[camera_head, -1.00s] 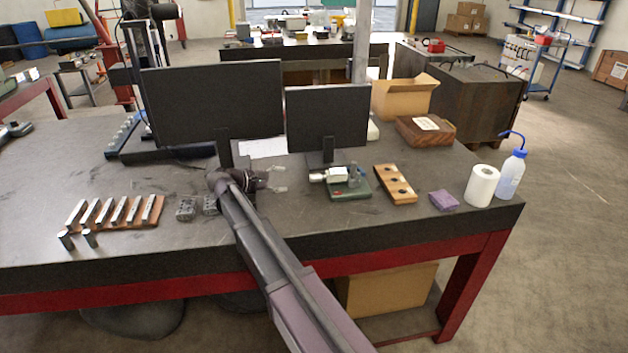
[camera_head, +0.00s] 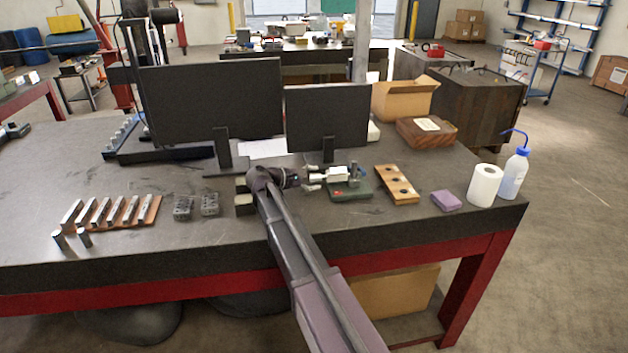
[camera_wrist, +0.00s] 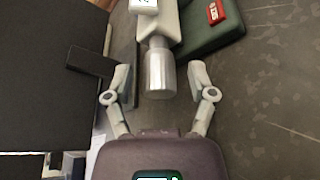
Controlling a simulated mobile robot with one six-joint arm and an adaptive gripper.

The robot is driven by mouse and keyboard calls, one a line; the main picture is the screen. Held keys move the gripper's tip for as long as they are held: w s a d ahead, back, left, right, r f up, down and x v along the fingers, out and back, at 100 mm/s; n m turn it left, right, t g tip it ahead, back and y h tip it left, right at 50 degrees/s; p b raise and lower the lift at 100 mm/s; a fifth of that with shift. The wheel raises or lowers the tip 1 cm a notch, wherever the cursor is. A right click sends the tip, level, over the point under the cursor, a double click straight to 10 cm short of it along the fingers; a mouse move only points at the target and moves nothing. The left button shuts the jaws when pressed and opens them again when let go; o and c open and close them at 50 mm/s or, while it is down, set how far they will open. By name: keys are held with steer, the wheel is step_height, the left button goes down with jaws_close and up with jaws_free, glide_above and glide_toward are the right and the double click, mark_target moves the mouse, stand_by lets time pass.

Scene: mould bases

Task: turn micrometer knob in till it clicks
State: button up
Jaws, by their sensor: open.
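The micrometer (camera_head: 330,174) has a white body and lies on a green base (camera_head: 352,190) on the bench, in front of the smaller monitor. In the wrist view its silver cylindrical knob (camera_wrist: 159,72) points toward my gripper, with part of the white body at the top edge. My gripper (camera_wrist: 157,80) is open, one finger on each side of the knob's end, with a visible gap on both sides. In the head view my gripper (camera_head: 311,181) is at the left end of the micrometer, and the arm hides part of the bench.
Two monitors (camera_head: 212,98) stand behind, their stands close to my gripper. Dark blocks (camera_head: 244,204) sit just left of my wrist. A wooden block with holes (camera_head: 397,185) lies right of the green base. A purple block (camera_head: 446,200), paper roll and bottle stand farther right.

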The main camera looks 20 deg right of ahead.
jaws_close()
stand_by(0.3)
steer(key=shift+f+m+t+h+b, duration=0.1)
steer(key=shift+m+t+h+b, duration=0.35)
steer(key=shift+m+b, duration=0.45)
steer(key=shift+m+t+h+b, duration=0.25)
steer(key=shift+m+b, duration=0.05)
steer(key=shift+m, duration=0.6)
jaws_free()
